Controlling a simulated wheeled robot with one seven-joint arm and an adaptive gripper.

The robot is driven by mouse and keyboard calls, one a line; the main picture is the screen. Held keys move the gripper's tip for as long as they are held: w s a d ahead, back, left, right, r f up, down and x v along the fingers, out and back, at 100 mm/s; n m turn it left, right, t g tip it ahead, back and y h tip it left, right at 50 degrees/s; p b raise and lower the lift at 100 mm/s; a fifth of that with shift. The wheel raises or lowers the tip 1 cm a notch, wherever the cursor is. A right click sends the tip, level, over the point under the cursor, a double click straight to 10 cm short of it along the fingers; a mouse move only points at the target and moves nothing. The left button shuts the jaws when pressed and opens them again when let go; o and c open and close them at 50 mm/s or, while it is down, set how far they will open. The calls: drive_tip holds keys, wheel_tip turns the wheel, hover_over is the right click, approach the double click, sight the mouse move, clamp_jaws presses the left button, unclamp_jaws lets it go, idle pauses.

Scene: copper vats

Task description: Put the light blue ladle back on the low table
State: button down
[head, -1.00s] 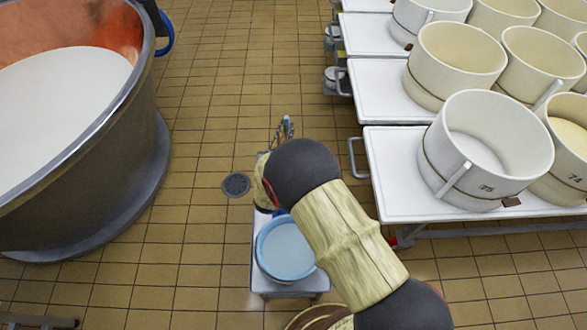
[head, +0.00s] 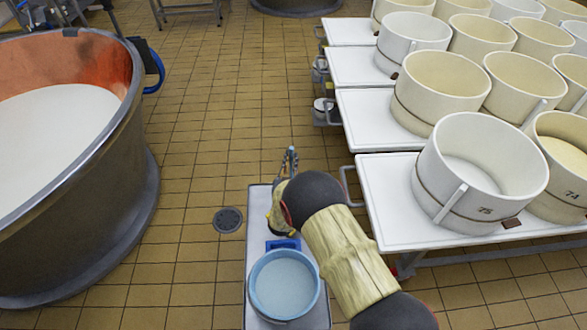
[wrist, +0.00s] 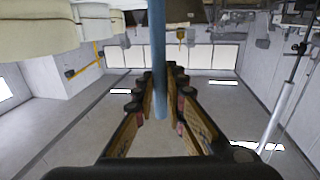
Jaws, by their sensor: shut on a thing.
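The light blue ladle shows in the wrist view as a blue-grey shaft (wrist: 158,45), running from the top edge down between my fingers. My gripper (wrist: 160,88) is shut on this shaft. In the head view my gripper (head: 289,168) is small, beyond my dark wrist joint, with a bit of the bluish shaft at its tip. The ladle's bowl is not clearly seen. The low table (head: 257,215) is a narrow pale top at the lower middle, and my gripper is over or just past its far end. I cannot tell its height above it.
A light blue basin (head: 284,284) of pale liquid stands on the low table, with a dark blue object (head: 283,244) behind it. A large copper vat (head: 95,200) is at left. White tables (head: 390,185) with several round moulds (head: 480,165) are at right. Tiled floor lies between.

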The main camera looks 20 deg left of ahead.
drive_tip(key=shift+w+d+f, duration=0.1)
drive_tip(key=shift+w+f, duration=0.2)
drive_tip(key=shift+f, duration=0.05)
drive_tip(key=shift+w+d+f+b, duration=0.15)
drive_tip(key=shift+f+b, duration=0.35)
drive_tip(key=shift+f, duration=0.45)
drive_tip(key=shift+w+a+f+b, duration=0.15)
drive_tip(key=shift+f+b, duration=0.3)
drive_tip(key=shift+f, duration=0.45)
drive_tip(key=shift+d, duration=0.1)
drive_tip(key=shift+f, duration=0.15)
drive_tip(key=c, duration=1.9)
unclamp_jaws()
drive_tip(key=shift+o, duration=0.3)
drive_tip(key=p+v, duration=0.3)
drive_tip(key=v, duration=0.9)
